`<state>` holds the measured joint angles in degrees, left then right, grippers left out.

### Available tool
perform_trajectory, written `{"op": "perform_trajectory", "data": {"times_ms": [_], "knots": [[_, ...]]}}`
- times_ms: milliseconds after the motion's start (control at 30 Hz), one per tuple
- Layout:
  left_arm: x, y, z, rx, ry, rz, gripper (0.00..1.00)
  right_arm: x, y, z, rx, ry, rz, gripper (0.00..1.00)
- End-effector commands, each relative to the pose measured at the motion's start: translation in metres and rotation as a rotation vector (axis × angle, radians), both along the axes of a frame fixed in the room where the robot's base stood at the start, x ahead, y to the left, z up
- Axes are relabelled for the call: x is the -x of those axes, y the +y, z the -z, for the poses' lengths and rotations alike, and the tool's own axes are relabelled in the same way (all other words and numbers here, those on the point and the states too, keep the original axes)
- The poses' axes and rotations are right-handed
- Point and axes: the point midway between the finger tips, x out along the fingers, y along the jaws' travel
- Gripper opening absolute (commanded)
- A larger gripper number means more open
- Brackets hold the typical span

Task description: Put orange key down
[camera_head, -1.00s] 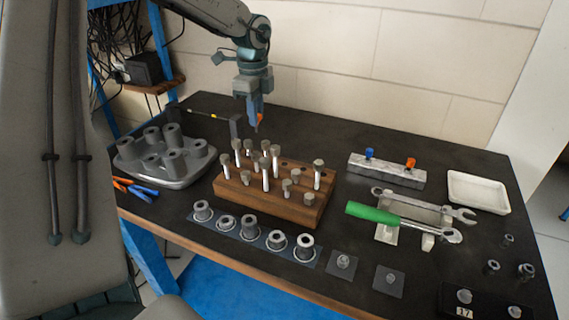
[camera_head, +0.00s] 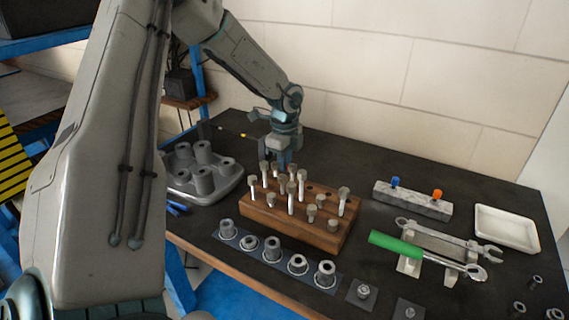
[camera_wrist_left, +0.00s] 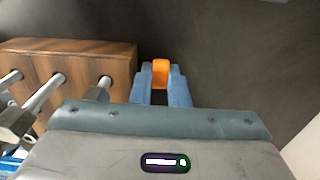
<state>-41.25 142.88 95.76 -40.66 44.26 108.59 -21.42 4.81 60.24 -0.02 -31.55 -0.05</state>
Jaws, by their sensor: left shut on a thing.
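My left gripper (camera_head: 283,160) points down behind the far edge of the wooden block (camera_head: 293,216). In the left wrist view its blue-grey fingers (camera_wrist_left: 162,84) are shut on the orange key (camera_wrist_left: 161,70). Only a short orange part shows between the fingertips, over the dark bench top beside the wooden block (camera_wrist_left: 85,62). The rest of the key is hidden, and so is any contact with the bench. In the head view I cannot make out the key. My right gripper is not in view.
Several bolts stand in the wooden block. A grey tray of cylinders (camera_head: 176,189) is to the left. A metal block (camera_head: 412,199) with blue and orange pieces, a green-handled tool (camera_head: 396,244) and a white tray (camera_head: 505,227) lie right. Dark bench (camera_head: 345,155) is clear behind the block.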

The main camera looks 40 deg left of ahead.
Motion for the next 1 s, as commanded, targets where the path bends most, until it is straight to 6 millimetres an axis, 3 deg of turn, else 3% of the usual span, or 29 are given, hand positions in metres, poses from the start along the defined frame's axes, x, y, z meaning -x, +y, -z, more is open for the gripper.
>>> {"op": "perform_trajectory", "data": {"times_ms": [233,267,300,667,767,1000], "knots": [[0.0,0.0,0.002,0.0,0.0,0.0,0.0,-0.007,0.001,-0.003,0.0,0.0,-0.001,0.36],[0.0,0.0,0.002,0.0,0.0,0.0,0.16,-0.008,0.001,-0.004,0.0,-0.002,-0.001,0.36],[0.0,0.0,0.002,0.0,0.0,0.0,0.23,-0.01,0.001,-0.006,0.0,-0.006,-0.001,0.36],[0.0,0.0,0.0,0.0,0.0,0.0,0.23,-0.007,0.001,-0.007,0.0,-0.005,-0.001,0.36],[0.0,0.0,-0.002,0.0,0.001,0.0,0.23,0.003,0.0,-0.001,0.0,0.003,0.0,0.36],[-0.001,0.0,-0.051,-0.001,-0.007,0.001,0.23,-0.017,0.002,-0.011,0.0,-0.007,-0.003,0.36]]}}
